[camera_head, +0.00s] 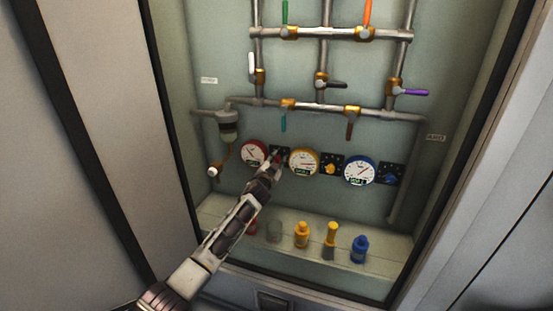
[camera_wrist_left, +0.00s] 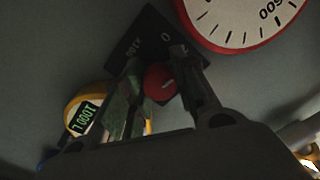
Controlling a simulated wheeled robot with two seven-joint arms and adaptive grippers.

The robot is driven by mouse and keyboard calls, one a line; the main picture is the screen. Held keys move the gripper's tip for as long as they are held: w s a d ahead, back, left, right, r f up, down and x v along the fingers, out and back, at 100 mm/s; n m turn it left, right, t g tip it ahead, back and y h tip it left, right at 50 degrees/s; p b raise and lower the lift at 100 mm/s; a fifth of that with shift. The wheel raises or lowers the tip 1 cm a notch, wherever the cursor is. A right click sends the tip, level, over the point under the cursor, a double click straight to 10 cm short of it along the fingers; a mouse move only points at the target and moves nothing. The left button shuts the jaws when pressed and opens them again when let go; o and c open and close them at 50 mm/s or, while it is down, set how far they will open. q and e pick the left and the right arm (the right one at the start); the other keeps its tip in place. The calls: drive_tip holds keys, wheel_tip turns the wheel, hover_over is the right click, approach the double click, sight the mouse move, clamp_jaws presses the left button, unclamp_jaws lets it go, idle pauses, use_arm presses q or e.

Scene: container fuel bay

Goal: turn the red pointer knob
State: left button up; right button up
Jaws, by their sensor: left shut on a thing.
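The red pointer knob (camera_wrist_left: 160,82) shows in the left wrist view on a dark square plate (camera_wrist_left: 150,38) with a "0" mark. My left gripper (camera_wrist_left: 163,88) is shut on it, with one finger on each side. In the head view my left gripper (camera_head: 272,163) reaches up to the plate between the red gauge (camera_head: 254,153) and the yellow gauge (camera_head: 303,161), and hides most of the knob. The red gauge's dial also shows close at the top right of the left wrist view (camera_wrist_left: 240,18). My right gripper is not in view.
A yellow knob (camera_head: 330,168), a blue gauge (camera_head: 359,171) and a blue knob (camera_head: 391,178) continue the row. Pipes with coloured valve levers run above. Several bottles stand on the shelf (camera_head: 390,246) below, some close beside my left arm.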

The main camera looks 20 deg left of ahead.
use_arm(q)
drive_tip(key=m+p, duration=0.1)
drive_tip(key=m, duration=0.2)
drive_tip(key=shift+m, duration=0.4)
drive_tip(key=shift+a+m, duration=0.1)
drive_tip(key=shift+m, duration=1.1)
drive_tip(key=shift+m+p, duration=0.4)
drive_tip(key=shift+m, duration=0.3)
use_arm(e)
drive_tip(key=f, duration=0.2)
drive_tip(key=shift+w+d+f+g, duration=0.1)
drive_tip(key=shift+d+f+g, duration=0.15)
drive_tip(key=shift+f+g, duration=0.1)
use_arm(q)
drive_tip(key=o, duration=1.1)
drive_tip(key=shift+c, duration=0.2)
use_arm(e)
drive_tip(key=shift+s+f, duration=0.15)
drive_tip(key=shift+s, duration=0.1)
